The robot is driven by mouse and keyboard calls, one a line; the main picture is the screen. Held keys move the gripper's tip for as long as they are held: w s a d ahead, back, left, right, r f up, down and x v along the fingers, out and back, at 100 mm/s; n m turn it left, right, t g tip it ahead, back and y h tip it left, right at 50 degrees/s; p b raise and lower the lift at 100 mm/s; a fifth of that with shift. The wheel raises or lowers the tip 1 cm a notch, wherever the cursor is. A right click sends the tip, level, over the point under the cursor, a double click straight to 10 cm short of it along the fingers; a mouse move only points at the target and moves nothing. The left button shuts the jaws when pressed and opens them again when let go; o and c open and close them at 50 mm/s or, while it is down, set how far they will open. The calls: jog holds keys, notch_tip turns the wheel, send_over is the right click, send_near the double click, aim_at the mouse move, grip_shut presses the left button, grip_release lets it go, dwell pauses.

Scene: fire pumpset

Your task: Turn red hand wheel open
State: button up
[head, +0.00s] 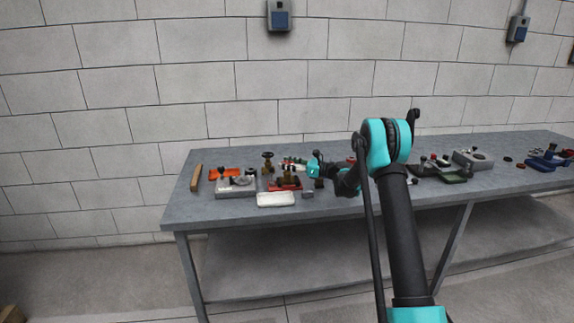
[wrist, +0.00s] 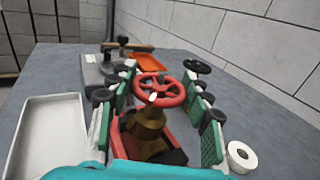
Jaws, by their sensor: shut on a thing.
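The red hand wheel (wrist: 172,100) sits on top of a brass valve (wrist: 148,130) mounted in a red base (wrist: 168,143). In the wrist view my gripper (wrist: 160,84) has its green-padded fingers on either side of the wheel, shut on it. The fingers hide part of the wheel's left and right rim. In the head view the brass valve (head: 287,180) stands on the left part of the table, and my gripper (head: 297,166) reaches it from the right. The wheel is too small there to make out well.
A black hand wheel (wrist: 198,66) stands just behind. A grey device (wrist: 100,72), an orange tray (wrist: 149,62) and a white tray (wrist: 45,135) lie around the valve. More parts stand on the table's (head: 345,207) right half.

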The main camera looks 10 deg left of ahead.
jog(key=n+g, duration=0.2)
jog(key=g, duration=0.1)
jog(key=n+g, duration=0.2)
jog(key=g, duration=0.2)
jog(key=shift+w+n, duration=0.1)
jog(key=shift+n, duration=0.2)
jog(key=shift+n+g+h, duration=0.6)
jog(key=shift+n+g, duration=1.1)
jog(key=shift+g, duration=0.9)
jog(key=shift+n+g+h, duration=0.4)
jog(key=shift+n+g, duration=0.1)
jog(key=shift+g, duration=0.2)
jog(key=o, duration=1.2)
jog(key=shift+r, duration=0.1)
notch_tip(320, 180, up, 10)
jog(key=shift+f, duration=0.15)
